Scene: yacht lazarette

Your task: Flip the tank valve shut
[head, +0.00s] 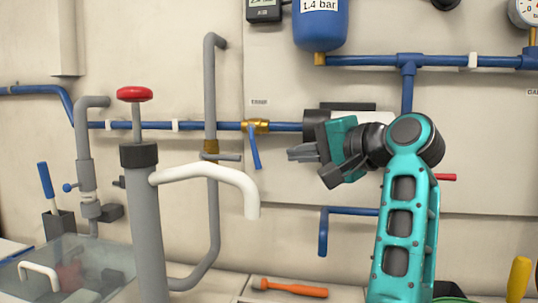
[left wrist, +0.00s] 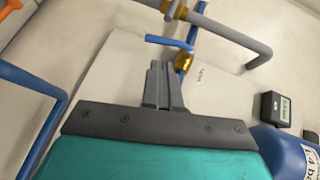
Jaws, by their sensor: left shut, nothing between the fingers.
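The tank valve (head: 256,127) is a brass fitting on the blue wall pipe, under a small label (head: 259,101). Its blue lever (head: 255,150) hangs down across the pipe line, tilted slightly. In the left wrist view the brass body (left wrist: 184,61) and lever (left wrist: 167,43) lie just beyond my fingertips. My left gripper (head: 292,153) is shut and empty, to the right of the lever, with a small apparent gap. It also shows in the left wrist view (left wrist: 158,68). My right gripper is not in view.
A grey vertical pipe (head: 212,95) stands left of the valve. A grey pump (head: 146,220) with a white spout and a red-knobbed rod stand nearer. Another blue lever pipe (head: 324,230) is below my gripper. An orange tool (head: 290,288) lies low.

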